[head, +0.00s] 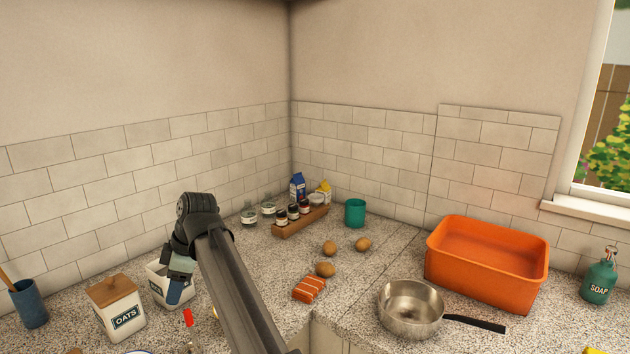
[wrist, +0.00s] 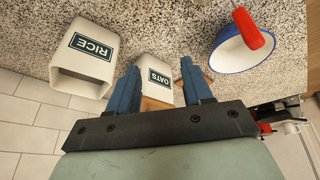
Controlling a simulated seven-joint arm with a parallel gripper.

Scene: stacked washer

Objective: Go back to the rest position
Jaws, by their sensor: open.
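My gripper (head: 177,280) hangs over the left counter in the head view, at the end of my raised, bent arm. In the wrist view its two blue fingers (wrist: 160,66) are spread apart, with nothing held between them. The white OATS canister with a wooden lid (head: 118,308) stands left of the gripper in the head view. It also shows beyond the gap between the fingers in the wrist view (wrist: 156,68). The white RICE canister (wrist: 86,60) is open at the top and stands apart from the fingers. In the head view (head: 157,287) my gripper partly hides it.
A white bowl with a blue rim (wrist: 235,55) and a red-handled utensil (head: 188,318) lie near my gripper. A spice rack (head: 300,224), potatoes (head: 329,248), a steel pan (head: 411,310) and an orange tub (head: 485,270) stand farther right. A blue cup (head: 28,306) is far left.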

